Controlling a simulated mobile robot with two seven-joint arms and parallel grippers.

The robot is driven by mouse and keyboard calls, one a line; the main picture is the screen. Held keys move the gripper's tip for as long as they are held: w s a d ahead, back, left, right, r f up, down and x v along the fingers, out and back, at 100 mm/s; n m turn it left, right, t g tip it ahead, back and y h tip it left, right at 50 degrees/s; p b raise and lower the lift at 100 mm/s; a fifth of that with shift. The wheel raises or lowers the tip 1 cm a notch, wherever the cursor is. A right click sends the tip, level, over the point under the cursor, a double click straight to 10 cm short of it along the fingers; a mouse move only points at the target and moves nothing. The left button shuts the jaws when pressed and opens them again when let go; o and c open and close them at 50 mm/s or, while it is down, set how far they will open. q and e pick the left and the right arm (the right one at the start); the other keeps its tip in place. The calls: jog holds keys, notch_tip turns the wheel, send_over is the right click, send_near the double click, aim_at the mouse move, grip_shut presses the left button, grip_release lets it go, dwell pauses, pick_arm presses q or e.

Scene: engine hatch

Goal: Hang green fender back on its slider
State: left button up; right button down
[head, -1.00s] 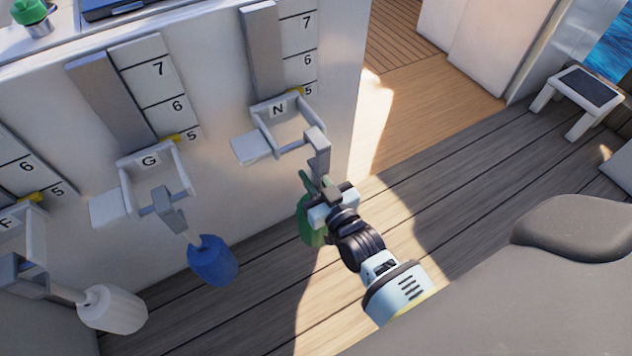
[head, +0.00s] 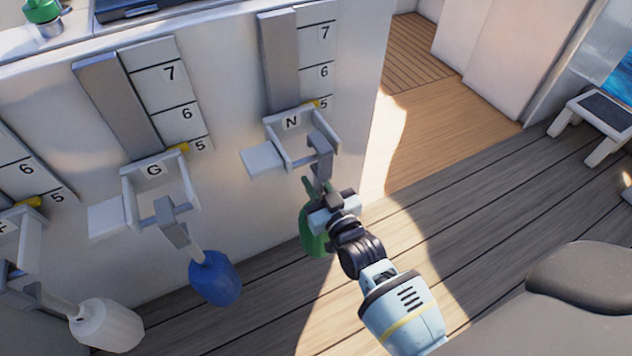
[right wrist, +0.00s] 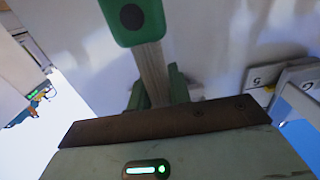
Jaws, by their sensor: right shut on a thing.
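The green fender (head: 313,236) hangs below my right gripper (head: 322,202), partly hidden behind it. My right gripper is shut on the fender's upper part, under a grey hook (head: 321,162). The hook overlaps the right front of the white slider bracket marked N (head: 270,160). I cannot tell whether it rests on the bracket's bar or is in front of it. In the right wrist view a green rounded part (right wrist: 135,22) and a grey strap (right wrist: 152,75) show above the gripper body. My left gripper is not in view.
A blue fender (head: 215,278) hangs from slider G (head: 125,205), and a white fender (head: 107,325) hangs further left. A wall with numbered scales (head: 165,75) is behind. The wooden deck (head: 460,200) is clear to the right, with a small stool (head: 595,115).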

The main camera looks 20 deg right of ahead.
jog(key=shift+f+b, duration=0.3)
jog(key=shift+f, duration=0.35)
jog(key=c, duration=1.3)
grip_release()
jog(key=shift+o, duration=0.5)
jog(key=shift+f, duration=0.15)
jog(key=s+p, duration=0.2)
jog(key=s, duration=0.5)
jog(key=shift+d, duration=0.1)
jog(key=shift+s+p, duration=0.35)
jog(key=shift+s, duration=0.05)
